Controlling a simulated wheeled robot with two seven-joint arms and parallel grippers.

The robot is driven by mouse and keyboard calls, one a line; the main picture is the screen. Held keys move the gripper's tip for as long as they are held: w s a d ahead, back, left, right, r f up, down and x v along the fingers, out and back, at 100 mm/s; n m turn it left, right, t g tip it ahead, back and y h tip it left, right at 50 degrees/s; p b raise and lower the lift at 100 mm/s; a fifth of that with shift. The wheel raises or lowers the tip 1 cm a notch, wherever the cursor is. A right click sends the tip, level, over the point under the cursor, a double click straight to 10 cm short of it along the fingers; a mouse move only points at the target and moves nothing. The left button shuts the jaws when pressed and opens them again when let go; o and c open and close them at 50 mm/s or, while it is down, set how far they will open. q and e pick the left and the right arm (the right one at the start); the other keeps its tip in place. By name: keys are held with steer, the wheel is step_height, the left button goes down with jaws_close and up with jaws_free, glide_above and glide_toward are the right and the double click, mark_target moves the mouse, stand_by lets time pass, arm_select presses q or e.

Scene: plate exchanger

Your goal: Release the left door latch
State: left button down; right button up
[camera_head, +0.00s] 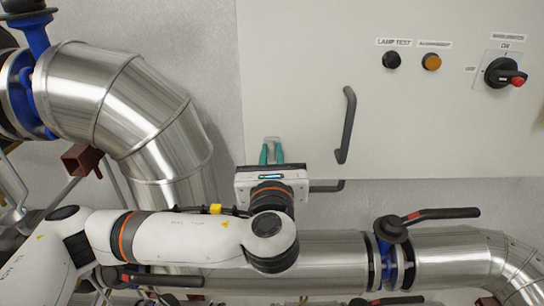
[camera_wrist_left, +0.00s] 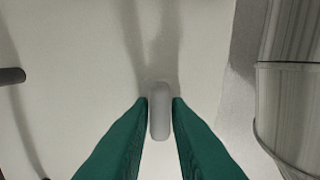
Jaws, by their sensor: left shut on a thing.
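The left door latch is a small grey rounded bar (camera_wrist_left: 160,112), seen end-on in the left wrist view against the pale panel. My left gripper (camera_head: 271,152) is at the lower left part of the cabinet door (camera_head: 300,80). Its green fingers also show in the left wrist view (camera_wrist_left: 160,104), one on each side of the latch and shut on it. My right gripper is not in view.
A dark vertical door handle (camera_head: 347,125) stands to the right of my gripper. A large metal pipe elbow (camera_head: 125,105) is close on the left. A lower pipe (camera_head: 335,257) and a black valve lever (camera_head: 440,214) are below. A rotary switch (camera_head: 500,73) is at upper right.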

arm_select(q)
steer(key=n+b, duration=0.3)
steer(key=n, duration=0.1)
steer(key=shift+f, duration=0.25)
steer(key=n+b, duration=0.2)
steer(key=n, duration=0.1)
steer(key=shift+a+n, duration=0.1)
steer(key=shift+n, duration=0.2)
steer(key=n+b, duration=0.2)
steer(key=n, duration=0.3)
steer(key=shift+n+b, duration=0.75)
steer(key=shift+n, duration=1.65)
steer(key=shift+a, duration=0.1)
steer(key=c, duration=1.5)
jaws_free()
steer(key=shift+o, duration=0.2)
